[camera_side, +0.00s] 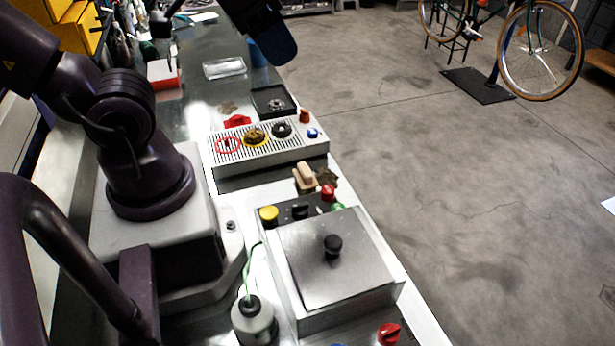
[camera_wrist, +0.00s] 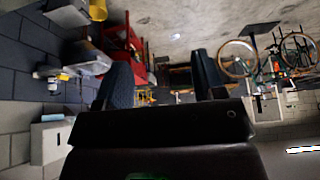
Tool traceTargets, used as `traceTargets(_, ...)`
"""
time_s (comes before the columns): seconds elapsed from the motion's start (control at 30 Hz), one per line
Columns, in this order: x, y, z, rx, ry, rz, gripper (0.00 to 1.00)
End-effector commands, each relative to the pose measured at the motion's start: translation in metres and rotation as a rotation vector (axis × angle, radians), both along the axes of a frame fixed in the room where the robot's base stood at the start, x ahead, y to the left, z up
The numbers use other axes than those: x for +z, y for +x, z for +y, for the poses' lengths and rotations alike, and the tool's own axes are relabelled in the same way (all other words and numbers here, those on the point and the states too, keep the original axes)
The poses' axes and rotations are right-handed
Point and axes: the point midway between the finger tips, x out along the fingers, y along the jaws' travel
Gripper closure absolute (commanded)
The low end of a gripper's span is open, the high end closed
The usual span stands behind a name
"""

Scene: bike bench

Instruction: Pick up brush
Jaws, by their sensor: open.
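A small tan wooden piece (camera_side: 304,177), which may be the brush, sits on the bench between the perforated tray and the lidded metal box; its bristles cannot be made out. My gripper (camera_side: 277,46) is at the top of the side view, partly cut off by the frame, above the far part of the bench and well away from the tan piece. In the wrist view my gripper (camera_wrist: 162,78) shows two dark fingers spread apart with nothing between them. That view faces out into the room, and the tan piece does not show there.
A perforated tray (camera_side: 265,145) holds several round parts. A metal box (camera_side: 335,260) with a black knob stands nearer, with a bottle (camera_side: 254,322) beside it. A black tray (camera_side: 272,101), clear tray (camera_side: 224,68) and red-and-white box (camera_side: 163,75) lie farther back. Open floor lies right.

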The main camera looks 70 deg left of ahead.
Motion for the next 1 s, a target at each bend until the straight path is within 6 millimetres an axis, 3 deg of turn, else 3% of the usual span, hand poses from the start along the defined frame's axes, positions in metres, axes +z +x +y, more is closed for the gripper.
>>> traceTargets(0.3,0.000,0.000,-0.001,-0.006,0.000,0.002,0.28)
traceTargets(0.47,-0.021,0.006,-0.003,-0.020,-0.021,0.108,0.28)
traceTargets(0.67,-0.074,0.026,0.001,0.107,-0.162,0.355,0.28)
traceTargets(0.87,-0.134,0.045,0.017,0.473,-0.278,0.543,0.28)
traceTargets(1.0,-0.175,0.054,0.041,0.818,-0.297,0.595,0.28)
